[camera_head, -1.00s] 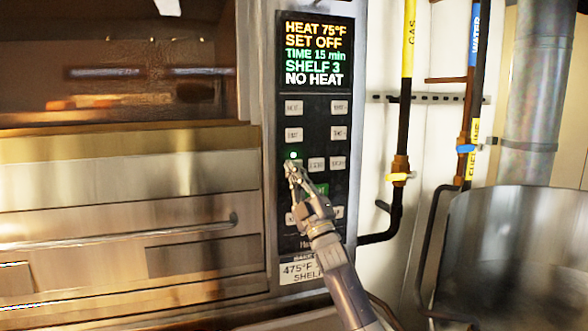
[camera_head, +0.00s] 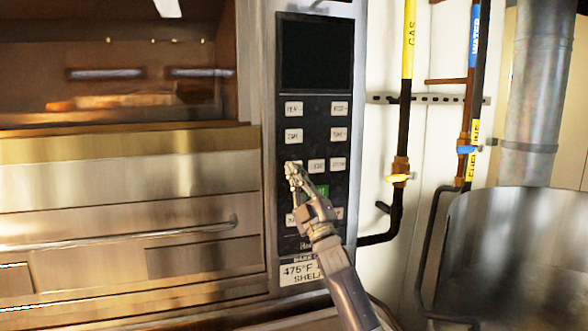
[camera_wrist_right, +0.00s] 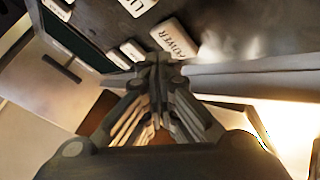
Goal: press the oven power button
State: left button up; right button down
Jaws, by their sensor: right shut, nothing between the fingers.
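The oven control panel (camera_head: 314,104) stands upright in the head view, and its display (camera_head: 316,53) is dark. My right gripper (camera_head: 292,169) is shut and empty, with its fingertips at the left button of the third row, which they mostly cover. In the right wrist view the power button (camera_wrist_right: 174,38) is a pale key with most of its lettering readable. The shut fingertips (camera_wrist_right: 158,66) are just below it in that view; I cannot tell whether they touch it. My left gripper is not in view.
The oven front with its handle (camera_head: 130,235) is left of the panel. A green button (camera_head: 322,191) sits close to my right gripper.

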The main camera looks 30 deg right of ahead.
jog(key=shift+s, duration=0.1)
jog(key=s, duration=0.2)
jog(key=s+a+p, duration=0.1)
jog(key=s, duration=0.2)
jog(key=shift+s+a, duration=0.2)
jog(key=shift+s, duration=0.15)
dwell(0.5)
